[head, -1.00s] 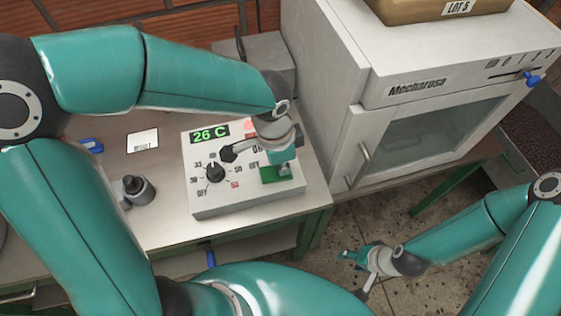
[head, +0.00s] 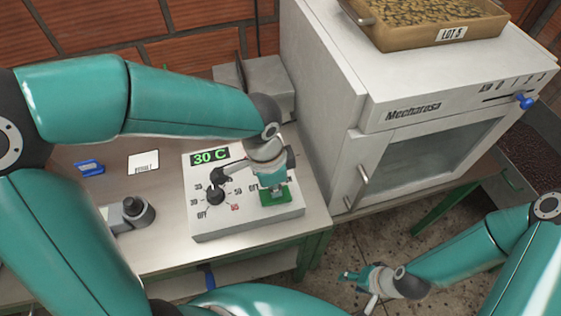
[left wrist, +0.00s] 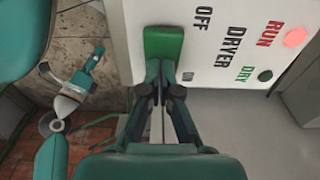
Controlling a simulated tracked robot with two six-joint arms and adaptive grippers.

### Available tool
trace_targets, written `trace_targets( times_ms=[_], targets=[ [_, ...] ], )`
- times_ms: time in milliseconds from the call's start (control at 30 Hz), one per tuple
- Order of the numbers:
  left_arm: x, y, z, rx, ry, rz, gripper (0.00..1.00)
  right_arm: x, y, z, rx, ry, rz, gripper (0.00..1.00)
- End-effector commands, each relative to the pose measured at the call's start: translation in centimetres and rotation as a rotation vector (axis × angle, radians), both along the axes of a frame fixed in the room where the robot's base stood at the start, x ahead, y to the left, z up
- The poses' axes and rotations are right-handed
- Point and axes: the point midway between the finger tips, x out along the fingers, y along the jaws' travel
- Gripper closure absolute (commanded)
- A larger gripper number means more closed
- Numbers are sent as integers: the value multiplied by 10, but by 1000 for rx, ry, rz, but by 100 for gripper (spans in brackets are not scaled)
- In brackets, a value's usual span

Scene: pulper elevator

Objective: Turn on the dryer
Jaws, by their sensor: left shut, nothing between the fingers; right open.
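The control box (head: 245,226) stands on the bench, with a green display reading 30 C (head: 210,156) and a black dial (head: 215,195). My left gripper (head: 273,190) is shut and empty at the box's green switch (head: 283,195). In the left wrist view its closed fingertips (left wrist: 160,66) are at the lower edge of the green switch (left wrist: 164,42), seemingly touching it, beside the words DRYER, OFF and ON. A red RUN lamp (left wrist: 295,37) looks bright and a green DRY lamp (left wrist: 265,75) looks dark. My right gripper (head: 365,277) is open and empty over the floor.
The white Mecharosa dryer cabinet (head: 345,125) stands right of the box, its door closed, with a LOT 5 tray (head: 385,42) on top. A blue-knobbed slider (head: 525,101) is on its front. A card (head: 144,162) and a grey device (head: 134,212) lie left of the box.

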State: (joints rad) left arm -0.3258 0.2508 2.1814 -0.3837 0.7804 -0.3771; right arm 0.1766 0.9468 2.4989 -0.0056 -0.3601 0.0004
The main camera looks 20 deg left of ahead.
Motion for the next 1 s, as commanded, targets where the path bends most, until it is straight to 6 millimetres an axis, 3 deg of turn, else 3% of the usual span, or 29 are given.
trace_targets(
  times_ms=[200, 267, 600, 800, 1000],
  targets=[
    [2, -4, 41, 0, 1, 0, 100, 0, 0, 35, 0, 0, 0, 50],
    [5, -7, 48, -2, -6, 0, 100, 0, 0, 25, 0, -1, 0, 50],
    [10, -16, 113, -1, -2, 0, 100, 0, 0, 22, 0, 0, 0, 50],
    [11, -17, 128, 0, 1, 0, 100, 0, 0, 22, 0, 0, 0, 50],
    [11, -17, 129, 0, 1, 0, 100, 0, 0, 22, 0, 0, 0, 50]
  ],
)
